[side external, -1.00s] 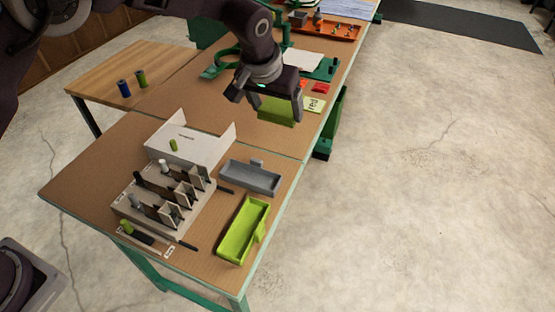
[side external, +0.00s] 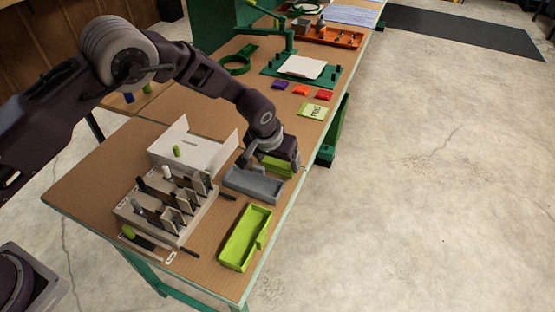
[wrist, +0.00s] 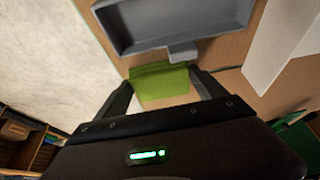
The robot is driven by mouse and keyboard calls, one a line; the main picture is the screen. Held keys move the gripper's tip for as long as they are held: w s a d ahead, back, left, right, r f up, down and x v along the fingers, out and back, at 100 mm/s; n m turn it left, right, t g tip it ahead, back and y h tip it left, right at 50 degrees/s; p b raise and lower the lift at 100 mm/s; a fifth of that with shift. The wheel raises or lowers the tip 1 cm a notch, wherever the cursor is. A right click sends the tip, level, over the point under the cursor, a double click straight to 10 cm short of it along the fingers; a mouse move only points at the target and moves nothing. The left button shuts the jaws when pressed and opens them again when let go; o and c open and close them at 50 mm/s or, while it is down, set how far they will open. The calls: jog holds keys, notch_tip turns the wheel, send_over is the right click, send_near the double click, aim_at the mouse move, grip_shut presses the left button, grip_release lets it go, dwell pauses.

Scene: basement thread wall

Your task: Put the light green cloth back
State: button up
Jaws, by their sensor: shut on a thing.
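The light green cloth (wrist: 160,84) is between the fingers of my gripper (wrist: 163,88) in the wrist view. In the side view the cloth (side external: 279,165) shows only partly behind my gripper (side external: 272,166), which is shut on it. They are low over the table, just behind the grey tray (side external: 252,186). In the wrist view the grey tray (wrist: 180,42) is just beyond the cloth and empty. I cannot tell whether the cloth touches the table. An empty light green tray (side external: 243,240) lies nearer the front table edge.
A white open box (side external: 192,155) with a green spool and a grey rack (side external: 165,207) with spools stand left of the trays. Purple, orange and red pieces and a green card marked "red" (side external: 313,111) lie farther back. The table's right edge is close to my gripper.

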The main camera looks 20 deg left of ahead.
jog(key=shift+f, duration=0.1)
jog(key=o, duration=1.5)
jog(key=shift+o, duration=0.2)
jog(key=v, duration=1.2)
